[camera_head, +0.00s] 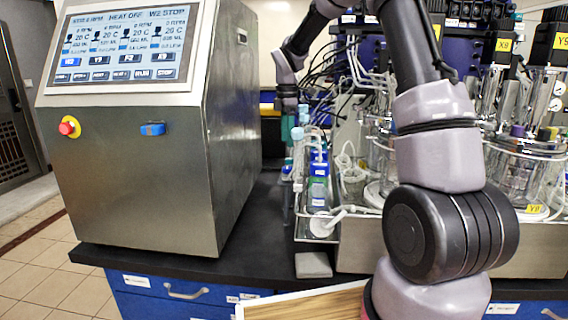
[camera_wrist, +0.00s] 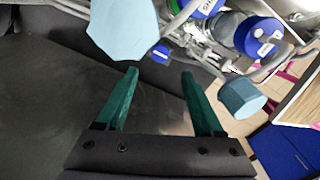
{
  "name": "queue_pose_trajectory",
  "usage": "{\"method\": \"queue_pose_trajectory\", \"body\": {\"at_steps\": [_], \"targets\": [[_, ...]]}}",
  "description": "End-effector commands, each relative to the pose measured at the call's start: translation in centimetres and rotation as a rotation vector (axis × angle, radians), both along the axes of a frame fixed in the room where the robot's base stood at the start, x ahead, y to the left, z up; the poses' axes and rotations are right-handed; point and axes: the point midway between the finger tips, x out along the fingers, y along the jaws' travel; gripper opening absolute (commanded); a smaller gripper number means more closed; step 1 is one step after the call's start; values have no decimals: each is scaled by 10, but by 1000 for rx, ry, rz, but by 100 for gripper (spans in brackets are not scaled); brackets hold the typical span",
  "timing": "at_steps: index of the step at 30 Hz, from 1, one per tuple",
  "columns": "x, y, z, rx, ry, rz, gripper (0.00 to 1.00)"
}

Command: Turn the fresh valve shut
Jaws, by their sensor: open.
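Two pale blue faceted knobs show in the wrist view: a large near one (camera_wrist: 125,28) at the top, and a smaller one (camera_wrist: 243,97) at the right. I cannot tell which belongs to the fresh valve, as no label naming it is readable. In the head view, pale blue knobs (camera_head: 297,133) stand above the bottles beside the glassware. My gripper (camera_wrist: 160,73) has two green fingers, spread apart with nothing between them. The large knob lies just beyond the left fingertip, and the smaller one to the right of the right finger. I cannot tell whether either touches.
Bottles with blue caps (camera_wrist: 258,36) and thin metal rails lie close beyond my fingers. A steel control cabinet (camera_head: 140,150) with a screen stands left. Glass vessels (camera_head: 525,170) and tubing fill the right. Some black bench top (camera_head: 262,215) is clear beside the cabinet.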

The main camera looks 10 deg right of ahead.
Motion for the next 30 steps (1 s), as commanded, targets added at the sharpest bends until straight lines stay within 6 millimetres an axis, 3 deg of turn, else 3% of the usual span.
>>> {"method": "queue_pose_trajectory", "body": {"at_steps": [12, 18, 27, 30], "targets": [[-1, 0, -76, 0, 3, -3, 69], [-1, 0, -92, 1, 2, -3, 69], [-1, 0, -94, 1, 0, -4, 69], [-1, 0, -93, 1, 0, -4, 31]]}}
